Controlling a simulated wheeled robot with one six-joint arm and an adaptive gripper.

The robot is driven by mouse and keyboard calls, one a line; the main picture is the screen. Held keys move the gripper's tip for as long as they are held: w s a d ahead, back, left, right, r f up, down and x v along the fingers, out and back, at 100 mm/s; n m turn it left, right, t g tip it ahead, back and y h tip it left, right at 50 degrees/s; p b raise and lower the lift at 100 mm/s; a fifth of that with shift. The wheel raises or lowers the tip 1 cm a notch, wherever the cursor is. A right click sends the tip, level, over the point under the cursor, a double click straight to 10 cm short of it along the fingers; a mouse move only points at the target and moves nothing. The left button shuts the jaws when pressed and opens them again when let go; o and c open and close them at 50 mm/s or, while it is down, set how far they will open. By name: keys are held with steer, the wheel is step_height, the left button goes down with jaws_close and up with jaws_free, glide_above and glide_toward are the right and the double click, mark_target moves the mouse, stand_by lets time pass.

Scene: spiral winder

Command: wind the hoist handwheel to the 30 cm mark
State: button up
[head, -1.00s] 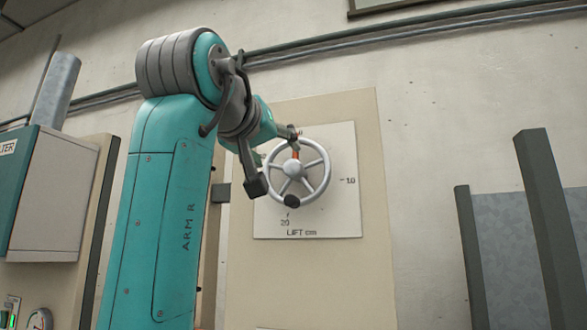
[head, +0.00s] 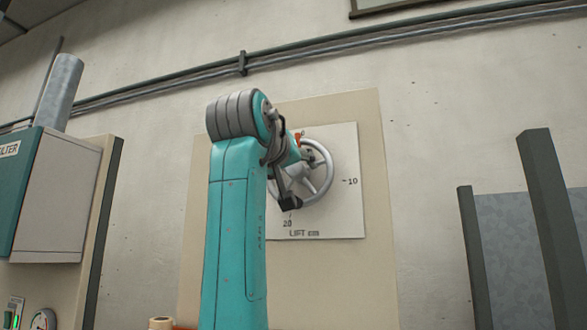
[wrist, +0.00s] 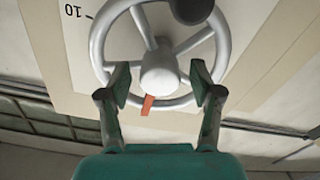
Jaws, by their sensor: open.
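The grey spoked handwheel (head: 328,184) is mounted on a pale dial plate (head: 345,215) marked LIFT cm. The dial shows 10 at the right and 20 at the bottom; its left side is hidden behind my arm. A red-orange pointer (head: 297,140) stands at the top, near the 0. In the wrist view the wheel (wrist: 225,45) appears upside down, with its black knob (wrist: 191,8) at the upper edge and the pointer (wrist: 147,104) below the hub (wrist: 160,78). My gripper (wrist: 160,84) is open and empty, its fingers appearing either side of the hub. Contact cannot be told.
Dark posts (head: 553,225) and a grey panel stand at the right. Pipes (head: 400,48) run along the wall above. The wall between dial board and posts is clear.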

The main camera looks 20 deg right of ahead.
steer(key=shift+c, duration=0.2)
jaws_close()
steer(key=shift+m, duration=0.3)
